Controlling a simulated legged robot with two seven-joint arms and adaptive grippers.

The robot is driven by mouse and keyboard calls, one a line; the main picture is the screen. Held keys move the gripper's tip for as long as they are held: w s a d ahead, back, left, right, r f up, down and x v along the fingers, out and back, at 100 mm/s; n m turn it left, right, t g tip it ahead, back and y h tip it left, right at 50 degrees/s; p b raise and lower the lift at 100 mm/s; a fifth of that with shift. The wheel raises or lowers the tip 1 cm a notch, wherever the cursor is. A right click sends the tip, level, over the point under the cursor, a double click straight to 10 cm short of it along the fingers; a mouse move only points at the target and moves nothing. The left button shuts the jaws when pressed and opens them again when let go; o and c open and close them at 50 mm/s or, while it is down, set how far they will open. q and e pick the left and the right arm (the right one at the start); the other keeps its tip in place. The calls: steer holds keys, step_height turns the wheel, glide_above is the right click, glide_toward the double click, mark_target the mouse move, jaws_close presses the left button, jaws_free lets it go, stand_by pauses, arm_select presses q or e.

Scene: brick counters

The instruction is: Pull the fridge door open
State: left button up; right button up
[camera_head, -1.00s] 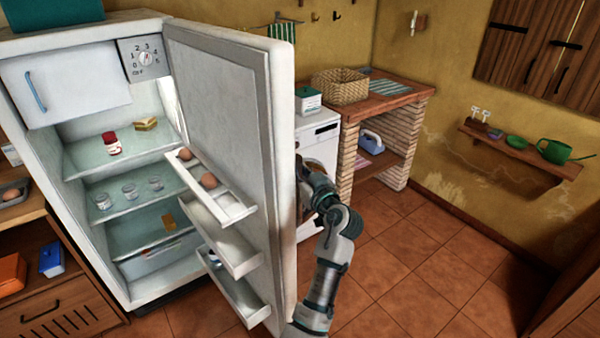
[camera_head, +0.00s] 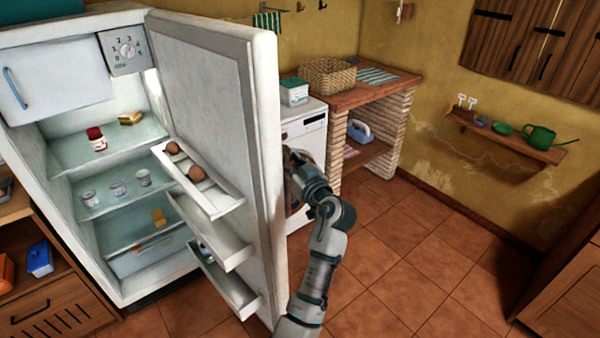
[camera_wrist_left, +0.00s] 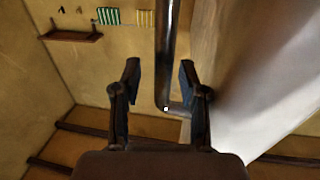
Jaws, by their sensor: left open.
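The white fridge (camera_head: 30,150) stands at the left in the head view with its door (camera_head: 205,95) wide open. The door's inner shelves face me. My left gripper (camera_head: 293,160) is at the door's outer side, partly hidden behind the door edge. In the left wrist view the left gripper (camera_wrist_left: 160,88) is open, with a finger on each side of the dark bar handle (camera_wrist_left: 167,50). The fingers look apart from the bar. The pale door face (camera_wrist_left: 260,70) fills the right of that view. My right gripper is not in view.
Eggs (camera_head: 197,173) lie in the door's top shelf; jars (camera_head: 118,189) stand inside the fridge. A white washing machine (camera_head: 309,140) and a brick counter (camera_head: 365,90) with a basket (camera_head: 329,75) stand behind the door. The tiled floor (camera_head: 420,260) at the right is clear.

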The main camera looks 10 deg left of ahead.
arm_select(q)
steer(key=v, duration=1.1)
steer(key=shift+d, duration=0.1)
steer(key=shift+w+f, duration=0.1)
steer(key=shift+f, duration=0.05)
